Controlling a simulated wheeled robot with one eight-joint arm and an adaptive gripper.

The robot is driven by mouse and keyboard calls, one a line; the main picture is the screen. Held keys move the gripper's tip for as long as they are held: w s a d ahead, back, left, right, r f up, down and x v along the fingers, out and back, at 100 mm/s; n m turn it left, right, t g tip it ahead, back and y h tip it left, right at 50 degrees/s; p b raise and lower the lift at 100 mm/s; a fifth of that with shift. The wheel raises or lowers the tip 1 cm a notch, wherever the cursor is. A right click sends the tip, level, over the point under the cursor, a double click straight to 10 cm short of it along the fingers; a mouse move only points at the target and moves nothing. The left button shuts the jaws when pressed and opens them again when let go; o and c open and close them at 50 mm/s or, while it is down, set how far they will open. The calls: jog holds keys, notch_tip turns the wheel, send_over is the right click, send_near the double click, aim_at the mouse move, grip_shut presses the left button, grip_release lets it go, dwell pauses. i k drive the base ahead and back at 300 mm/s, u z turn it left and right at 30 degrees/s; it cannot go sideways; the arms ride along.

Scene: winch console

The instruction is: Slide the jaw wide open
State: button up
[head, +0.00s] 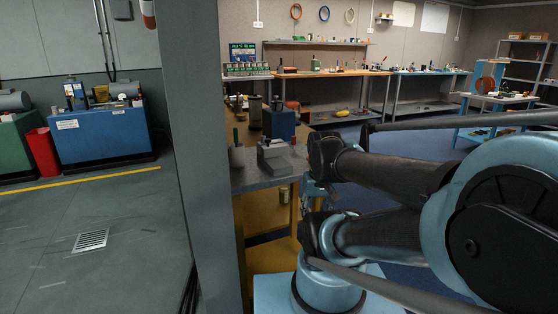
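A small grey metal device (274,157), which looks like a vise, sits on the near end of a grey-topped bench (256,180), just right of the pillar. It is small in the picture, and I cannot tell how far apart its jaws stand. My light-blue and dark arm links fill the right side and reach left to just right of the bench. I cannot make out my gripper's fingers.
A wide grey pillar (200,150) stands left of the bench. A blue cabinet (100,135) and a red bin (43,152) stand at the left. Workbenches with tools line the back wall. Grey floor (130,210) left of the pillar is clear around a drain grate (91,240).

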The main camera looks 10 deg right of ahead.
aim_at(277, 149)
jog(key=u, duration=0.65)
jog(key=k, duration=1.35)
jog(key=z, duration=0.6)
jog(key=i, duration=1.05)
